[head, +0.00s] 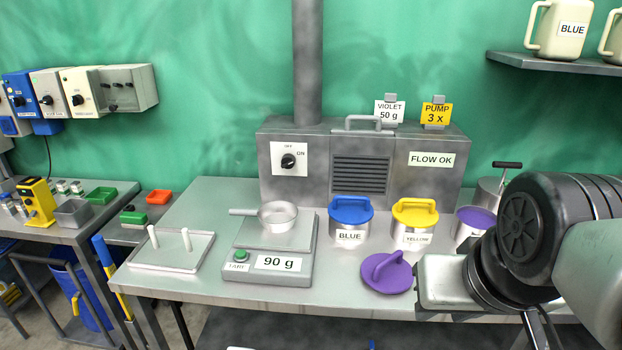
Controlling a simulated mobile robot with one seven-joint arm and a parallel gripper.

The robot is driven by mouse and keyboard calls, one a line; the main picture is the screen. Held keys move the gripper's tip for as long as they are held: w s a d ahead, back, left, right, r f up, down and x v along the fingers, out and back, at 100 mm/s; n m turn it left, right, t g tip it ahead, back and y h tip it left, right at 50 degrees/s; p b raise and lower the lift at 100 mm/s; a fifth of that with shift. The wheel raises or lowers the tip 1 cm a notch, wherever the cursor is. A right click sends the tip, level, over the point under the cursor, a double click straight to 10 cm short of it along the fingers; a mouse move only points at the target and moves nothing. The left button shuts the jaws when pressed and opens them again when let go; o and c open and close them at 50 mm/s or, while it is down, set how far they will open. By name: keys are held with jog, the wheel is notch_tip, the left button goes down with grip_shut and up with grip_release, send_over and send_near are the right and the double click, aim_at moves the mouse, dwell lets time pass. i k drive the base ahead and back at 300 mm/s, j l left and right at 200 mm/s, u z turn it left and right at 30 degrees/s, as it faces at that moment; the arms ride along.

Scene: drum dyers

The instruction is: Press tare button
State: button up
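The scale (270,264) stands on the metal bench, and its display reads 90 g. Its green round button (240,255) sits at the front left of the scale, above a small label that appears to read TARE (236,267). A small metal pan (278,217) with a handle pointing left rests on the scale's plate (275,234). My gripper (441,283) is at the right front of the bench, right of the scale and well apart from the button. Its fingers cannot be made out, so whether it is open or shut does not show.
A purple lid (388,273) lies between the scale and my gripper. Blue-lidded (350,221) and yellow-lidded (413,224) pots and an open pot of purple (474,222) stand behind. A tray with two pegs (172,252) is left of the scale.

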aim_at(241, 254)
jog(key=u, duration=1.1)
